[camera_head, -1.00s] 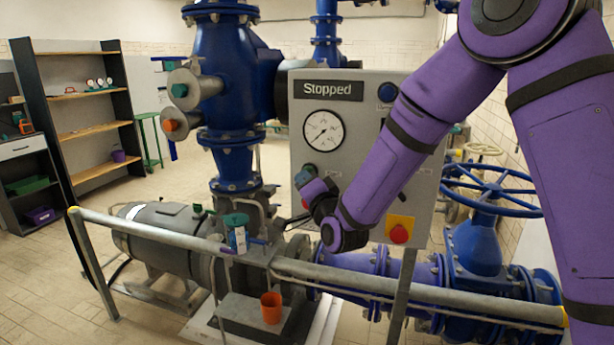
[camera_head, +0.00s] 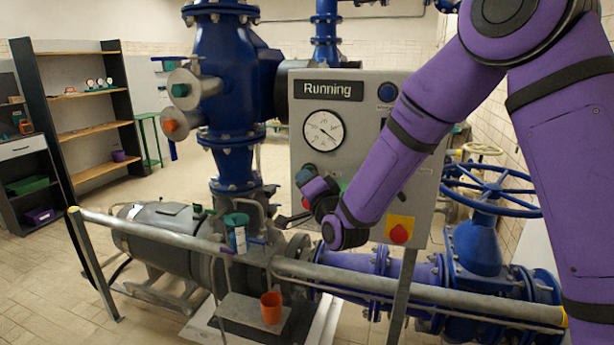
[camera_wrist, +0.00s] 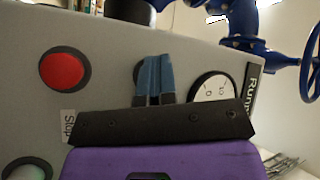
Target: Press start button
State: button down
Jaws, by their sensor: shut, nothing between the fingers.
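The grey control panel (camera_head: 366,155) carries a display (camera_head: 328,90) that reads "Running". My gripper (camera_head: 306,178) is at the panel's front, just below the round gauge (camera_head: 323,130). In the wrist view the fingers of my gripper (camera_wrist: 155,60) are closed together with nothing between them. They point at a round, dark-rimmed button (camera_wrist: 139,72), which they mostly hide. Whether they touch it I cannot tell. The red button (camera_wrist: 65,69) with a "Stop" label (camera_wrist: 69,128) lies beside it in the wrist view.
A red knob on a yellow plate (camera_head: 398,232) and a blue round part (camera_head: 387,92) are on the panel. A grey railing (camera_head: 420,290) crosses in front. An orange cup (camera_head: 271,307) stands below. Blue pipework with a large handwheel (camera_head: 490,188) is at right.

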jog(key=shift+s, duration=0.35)
jog(key=shift+a, duration=0.1)
jog(key=s+a, duration=0.2)
jog(key=s, duration=0.3)
jog(key=shift+s, duration=0.35)
dwell(0.6)
